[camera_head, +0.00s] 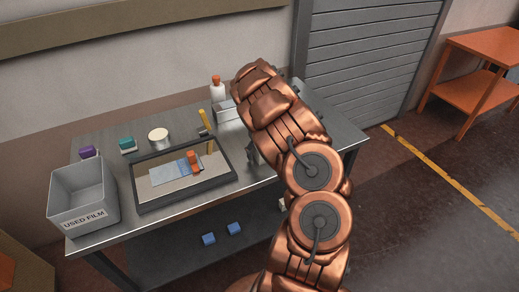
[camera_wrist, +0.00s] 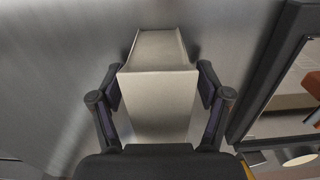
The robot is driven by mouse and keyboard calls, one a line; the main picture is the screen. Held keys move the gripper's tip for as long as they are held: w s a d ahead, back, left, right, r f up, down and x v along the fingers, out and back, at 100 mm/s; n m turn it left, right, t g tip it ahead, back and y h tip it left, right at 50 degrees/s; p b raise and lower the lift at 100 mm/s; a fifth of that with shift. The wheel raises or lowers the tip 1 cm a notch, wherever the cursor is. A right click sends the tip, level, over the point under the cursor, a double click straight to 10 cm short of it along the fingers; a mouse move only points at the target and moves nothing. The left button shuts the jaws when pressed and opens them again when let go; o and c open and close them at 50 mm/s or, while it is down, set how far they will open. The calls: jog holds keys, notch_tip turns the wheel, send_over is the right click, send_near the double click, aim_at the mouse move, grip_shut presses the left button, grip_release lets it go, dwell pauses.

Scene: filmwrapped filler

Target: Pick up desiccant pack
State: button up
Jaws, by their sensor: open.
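My gripper (camera_wrist: 160,88) is open in the wrist view, with one finger on each side of a pale box-like thing (camera_wrist: 158,105). I cannot tell whether the fingers touch it. Its far part looks like a shallow trough with raised side walls. In the head view my gripper (camera_head: 253,153) is small and partly hidden by my copper arm, just right of the black-framed tray. I cannot make out for certain which thing is the desiccant pack. A grey box (camera_head: 226,114) stands behind the tray, partly covered by my arm.
The tray (camera_head: 140,190) holds a blue sheet (camera_head: 168,172) and an orange item (camera_head: 194,161). A grey bin (camera_head: 88,219) marked USED FILM stands left. A white tin (camera_head: 158,137), teal item (camera_head: 127,144), purple item (camera_head: 87,152) and bottle (camera_head: 217,91) stand behind.

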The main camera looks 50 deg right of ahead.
jog(key=shift+c, duration=0.4)
jog(key=c, duration=1.3)
